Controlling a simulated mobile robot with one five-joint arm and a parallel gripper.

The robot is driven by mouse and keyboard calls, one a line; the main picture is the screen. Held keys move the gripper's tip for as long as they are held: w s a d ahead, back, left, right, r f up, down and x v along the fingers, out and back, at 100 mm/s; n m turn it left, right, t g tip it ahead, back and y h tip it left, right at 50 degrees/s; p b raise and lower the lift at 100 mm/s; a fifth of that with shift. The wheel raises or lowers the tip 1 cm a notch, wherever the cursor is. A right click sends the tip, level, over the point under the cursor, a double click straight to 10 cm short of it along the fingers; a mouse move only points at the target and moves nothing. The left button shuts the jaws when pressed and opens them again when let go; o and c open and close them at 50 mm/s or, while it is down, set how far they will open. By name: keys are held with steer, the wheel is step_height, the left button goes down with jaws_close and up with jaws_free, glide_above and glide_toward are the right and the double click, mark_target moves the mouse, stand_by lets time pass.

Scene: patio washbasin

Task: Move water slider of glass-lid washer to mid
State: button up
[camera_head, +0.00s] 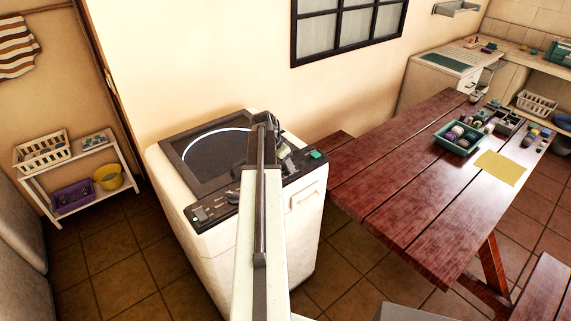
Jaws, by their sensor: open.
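The glass-lid washer (172,243) is a white top-loading machine standing against the wall, left of the middle. Its dark glass lid (205,150) is closed, with a pale curved ring showing through it. A dark control panel (208,211) with small buttons runs along the top's front edge, and a green piece (315,155) sits at its right end. My arm reaches up over the washer and covers the middle of the panel. My gripper (287,160) is open above the panel's right part. I cannot make out the water slider or its position; the arm may hide it.
A red wooden table (400,170) stands close to the washer's right, bearing a green tray (447,143) and a yellow cloth (500,168). A white shelf (75,160) with baskets stands at the left. Tiled floor (120,265) is clear at the front left.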

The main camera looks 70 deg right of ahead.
steer(key=p+v, duration=0.6)
steer(key=v, duration=0.1)
steer(key=shift+r, duration=0.25)
steer(key=shift+a, duration=0.15)
